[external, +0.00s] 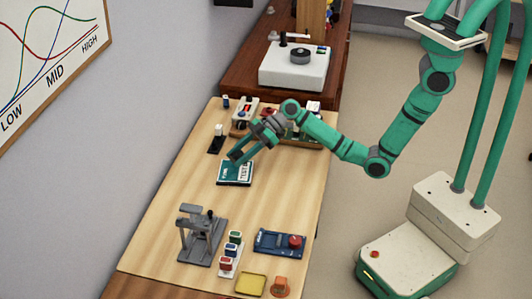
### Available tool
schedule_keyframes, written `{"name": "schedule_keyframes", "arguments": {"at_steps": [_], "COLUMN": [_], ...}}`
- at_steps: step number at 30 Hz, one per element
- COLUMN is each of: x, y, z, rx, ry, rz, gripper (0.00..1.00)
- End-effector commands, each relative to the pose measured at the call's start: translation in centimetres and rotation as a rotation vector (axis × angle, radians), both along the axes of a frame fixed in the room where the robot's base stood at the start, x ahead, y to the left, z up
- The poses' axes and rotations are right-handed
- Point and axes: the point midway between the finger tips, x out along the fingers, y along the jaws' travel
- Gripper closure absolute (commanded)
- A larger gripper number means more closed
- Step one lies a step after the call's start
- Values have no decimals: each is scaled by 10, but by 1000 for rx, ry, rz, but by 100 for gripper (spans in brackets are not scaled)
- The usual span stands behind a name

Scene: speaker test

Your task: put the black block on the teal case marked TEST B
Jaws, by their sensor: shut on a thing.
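The teal case (235,178) lies flat on the wooden table, with white lettering on its top. I can read TEST, but the letter after it is too small or covered. My gripper (238,158) reaches in from the upper right and points down at the far part of the case. It is shut on a small dark thing at its fingertips, which looks like the black block; the fingers hide most of it. I cannot tell whether the block touches the case.
A grey stand (201,236), small coloured jars (229,255), a blue tray (279,243) and a yellow dish (250,284) stand nearer. A black base with a white block (217,138) is up left of the case. A white turntable (295,67) stands behind. Table left of the case is clear.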

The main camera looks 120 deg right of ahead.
Motion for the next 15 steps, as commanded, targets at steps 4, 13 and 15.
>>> {"name": "schedule_keyframes", "arguments": {"at_steps": [4,13,15], "x": [7,12,12], "y": [-5,-8,-8], "z": [-9,-37,-44], "rx": [0,3,1], "ry": [-1,0,0], "rz": [0,-1,0], "gripper": [86,86,86]}}
